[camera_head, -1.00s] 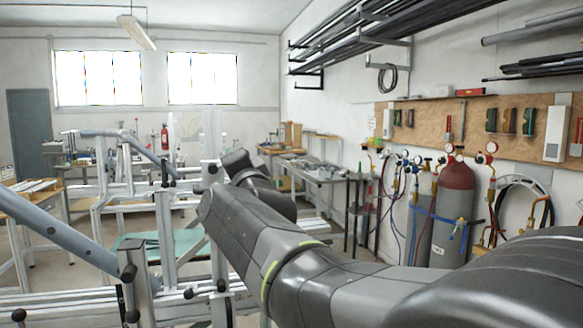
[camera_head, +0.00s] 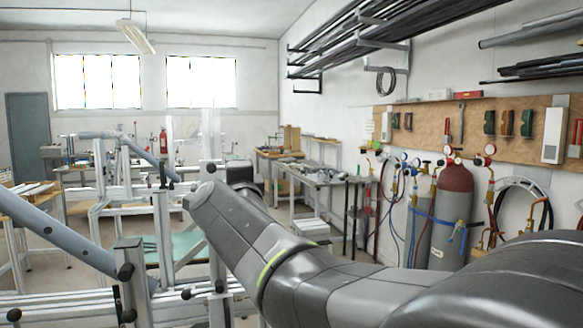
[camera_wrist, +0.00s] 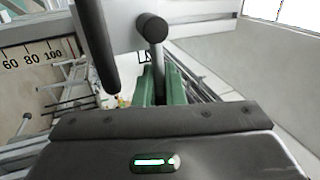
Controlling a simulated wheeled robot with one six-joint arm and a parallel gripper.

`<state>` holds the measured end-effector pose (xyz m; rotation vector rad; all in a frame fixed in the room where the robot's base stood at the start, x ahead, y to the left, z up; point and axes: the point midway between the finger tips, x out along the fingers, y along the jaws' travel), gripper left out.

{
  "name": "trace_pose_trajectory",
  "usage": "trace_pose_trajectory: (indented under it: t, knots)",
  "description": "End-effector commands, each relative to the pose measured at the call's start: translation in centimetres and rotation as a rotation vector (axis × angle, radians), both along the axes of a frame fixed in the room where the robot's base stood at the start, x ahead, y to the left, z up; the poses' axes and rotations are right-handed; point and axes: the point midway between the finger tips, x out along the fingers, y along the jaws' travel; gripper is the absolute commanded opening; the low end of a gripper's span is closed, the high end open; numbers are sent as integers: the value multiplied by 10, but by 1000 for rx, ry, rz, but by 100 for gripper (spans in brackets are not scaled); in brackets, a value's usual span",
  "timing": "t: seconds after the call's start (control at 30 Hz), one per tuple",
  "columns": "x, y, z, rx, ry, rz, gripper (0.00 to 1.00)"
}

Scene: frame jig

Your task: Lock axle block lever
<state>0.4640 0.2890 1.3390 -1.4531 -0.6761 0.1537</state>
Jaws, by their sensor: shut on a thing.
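In the wrist view, the green fingers of my gripper (camera_wrist: 160,88) are closed around a thin grey lever rod (camera_wrist: 157,62). The rod runs up from between the fingers to a round black knob (camera_wrist: 152,27) in front of a light metal block (camera_wrist: 178,14). I take this rod to be the axle block lever; whether it is locked I cannot tell. The fingers' contact with the rod is partly hidden by the gripper body. In the head view, my arm hides the gripper and lever.
A black handle (camera_wrist: 95,45) hangs close left of my gripper in the wrist view, beside a numbered scale (camera_wrist: 35,58). In the head view, the aluminium frame jig (camera_head: 163,240) with a sloping grey tube (camera_head: 50,232) stands left of my arm. Gas cylinders (camera_head: 452,225) stand right.

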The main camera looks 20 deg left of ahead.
Motion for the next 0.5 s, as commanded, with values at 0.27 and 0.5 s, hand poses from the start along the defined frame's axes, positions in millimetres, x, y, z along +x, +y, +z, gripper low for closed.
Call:
trace_pose_trajectory:
  t: [0.27, 0.5]
  knots:
    - [0, -2, 2, 4, -2, -4, 17]
    - [0, -1, 0, 1, -1, -2, 29]
